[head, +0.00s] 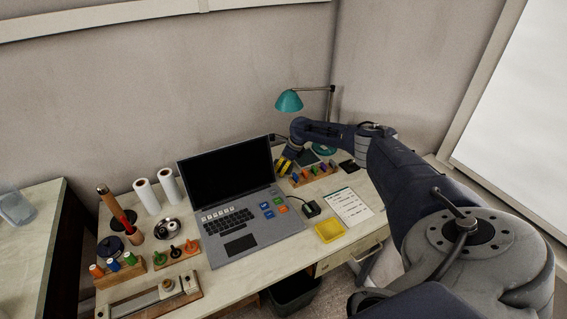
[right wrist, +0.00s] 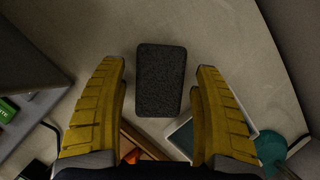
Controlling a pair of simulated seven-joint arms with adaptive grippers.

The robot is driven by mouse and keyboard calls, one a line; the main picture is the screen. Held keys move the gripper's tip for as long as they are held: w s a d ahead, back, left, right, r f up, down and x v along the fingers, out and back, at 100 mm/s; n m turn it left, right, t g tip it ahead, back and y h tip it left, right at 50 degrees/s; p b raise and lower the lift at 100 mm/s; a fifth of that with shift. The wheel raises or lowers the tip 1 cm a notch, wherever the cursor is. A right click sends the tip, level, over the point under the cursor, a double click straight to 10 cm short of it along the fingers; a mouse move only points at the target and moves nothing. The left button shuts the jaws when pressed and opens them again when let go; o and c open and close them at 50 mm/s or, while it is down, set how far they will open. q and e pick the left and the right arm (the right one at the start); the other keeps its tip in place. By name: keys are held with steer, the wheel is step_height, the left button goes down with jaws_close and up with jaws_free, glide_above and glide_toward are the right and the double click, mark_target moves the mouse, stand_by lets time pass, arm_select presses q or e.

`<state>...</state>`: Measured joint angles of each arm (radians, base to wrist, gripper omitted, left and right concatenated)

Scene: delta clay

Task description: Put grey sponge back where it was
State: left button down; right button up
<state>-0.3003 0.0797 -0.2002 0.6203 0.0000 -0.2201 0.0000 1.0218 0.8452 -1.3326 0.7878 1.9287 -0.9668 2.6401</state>
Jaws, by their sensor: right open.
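The grey sponge (right wrist: 161,82), a dark speckled block, lies on the tabletop in the right wrist view. My right gripper (head: 285,164) is open, and its yellow fingers sit to either side of the sponge in the right wrist view, with gaps on both sides. Whether the fingers are level with the sponge or above it, I cannot tell. In the head view the gripper is at the back of the desk, just right of the laptop (head: 230,190), and I cannot make out the sponge there. My left gripper is out of view.
A wooden rack of coloured pieces (head: 314,174) stands close beside the gripper, with a teal lamp (head: 289,101) behind. A black adapter (head: 311,208), a printed sheet (head: 348,206) and a yellow tray (head: 330,231) lie nearer the front. Tools and holders crowd the left side.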

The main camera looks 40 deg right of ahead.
steer(key=v, duration=1.2)
steer(key=shift+r, duration=0.1)
